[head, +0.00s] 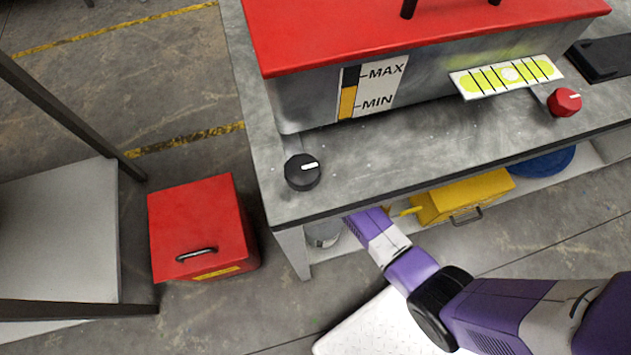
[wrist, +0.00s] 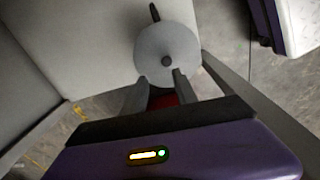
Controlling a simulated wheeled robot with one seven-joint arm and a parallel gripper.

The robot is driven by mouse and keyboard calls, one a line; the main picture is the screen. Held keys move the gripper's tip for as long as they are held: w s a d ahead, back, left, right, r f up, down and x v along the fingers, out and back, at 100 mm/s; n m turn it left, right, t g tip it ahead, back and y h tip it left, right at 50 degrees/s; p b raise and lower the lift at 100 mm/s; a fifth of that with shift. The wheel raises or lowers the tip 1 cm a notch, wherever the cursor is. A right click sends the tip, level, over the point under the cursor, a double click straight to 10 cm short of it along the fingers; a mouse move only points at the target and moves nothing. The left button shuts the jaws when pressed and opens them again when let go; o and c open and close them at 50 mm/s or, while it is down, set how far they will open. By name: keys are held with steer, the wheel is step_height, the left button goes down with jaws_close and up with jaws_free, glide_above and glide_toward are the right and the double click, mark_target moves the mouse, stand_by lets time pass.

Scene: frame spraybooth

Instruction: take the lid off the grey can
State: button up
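The grey can (head: 322,236) stands on the lower shelf under the bench in the head view, mostly hidden by the bench top and my arm. In the wrist view a round grey lid (wrist: 152,48) with a small dark knob (wrist: 166,60) shows from above. A short dark handle (wrist: 154,12) sticks out past its far edge. The can's body is hidden there. My gripper (wrist: 160,78) has its two fingers apart at the lid's near edge, with the knob ahead of them and nothing held. The head view does not show the fingers.
The bench (head: 400,165) carries a red-lidded tank (head: 420,30), a black knob (head: 302,172) and a red knob (head: 564,102). A yellow box (head: 465,195) sits on the lower shelf right of my arm. A red box (head: 200,225) stands on the floor left of the bench.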

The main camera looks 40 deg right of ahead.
steer(key=shift+s+n+g, duration=0.3)
steer(key=shift+s+n, duration=0.2)
steer(key=shift+s, duration=0.25)
step_height(320, 180, down, 8)
steer(key=b, duration=0.3)
steer(key=shift+w+r, duration=0.1)
steer(key=shift+w, duration=0.05)
jaws_close()
